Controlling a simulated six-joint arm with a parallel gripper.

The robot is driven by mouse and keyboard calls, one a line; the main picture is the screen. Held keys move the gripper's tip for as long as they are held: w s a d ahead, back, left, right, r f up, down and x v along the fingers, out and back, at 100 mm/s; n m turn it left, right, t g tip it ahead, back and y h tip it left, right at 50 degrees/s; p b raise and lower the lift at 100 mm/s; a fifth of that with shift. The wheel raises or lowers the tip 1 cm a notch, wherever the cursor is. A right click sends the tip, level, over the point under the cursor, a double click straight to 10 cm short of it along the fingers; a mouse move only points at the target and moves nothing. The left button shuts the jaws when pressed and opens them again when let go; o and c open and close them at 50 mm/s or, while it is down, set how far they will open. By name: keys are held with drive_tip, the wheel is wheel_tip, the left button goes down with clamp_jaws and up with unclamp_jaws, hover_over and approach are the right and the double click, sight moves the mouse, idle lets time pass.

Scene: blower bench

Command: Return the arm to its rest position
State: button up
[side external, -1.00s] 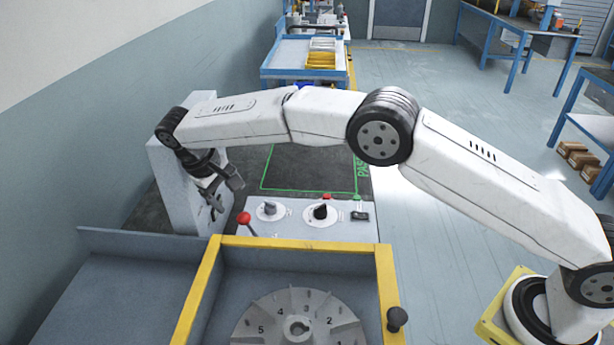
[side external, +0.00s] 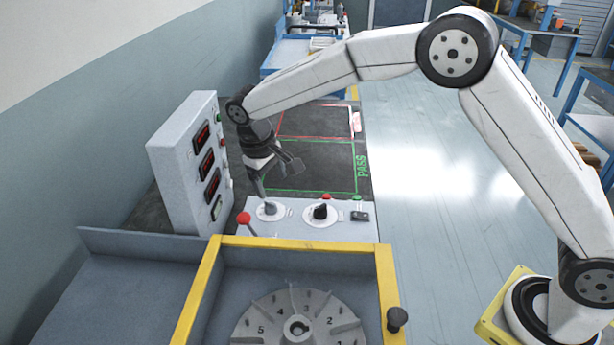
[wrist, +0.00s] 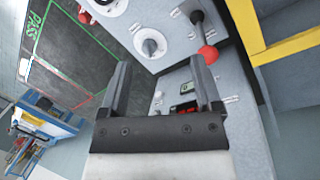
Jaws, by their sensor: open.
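My arm is raised and bent over the bench in the side external view. My gripper (side external: 279,183) hangs from its end, above the control panel (side external: 345,228) and to the right of the grey display box (side external: 183,170). In the wrist view my gripper (wrist: 160,66) has its two fingers apart with nothing held between them. In the side external view one finger overlaps the left knob (side external: 269,208); I cannot tell whether there is a gap.
A red-tipped lever (side external: 244,218) stands left of the left knob. A black knob (side external: 321,211) sits on the panel. In front is a yellow-edged bin (side external: 202,297) with a numbered impeller (side external: 297,322). Behind, the green-outlined PASS area (side external: 320,165) is clear.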

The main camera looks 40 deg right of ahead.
drive_tip(key=s+d+f+m+t+y, duration=0.1)
drive_tip(key=s+d, duration=0.5)
drive_tip(key=s, duration=0.6)
drive_tip(key=s+d+f+m+t+y, duration=0.1)
drive_tip(key=s+d, duration=0.6)
drive_tip(key=s, duration=0.4)
drive_tip(key=shift+s+t, duration=0.35)
drive_tip(key=shift+t, duration=0.05)
drive_tip(key=shift+w+d, duration=0.1)
idle(0.4)
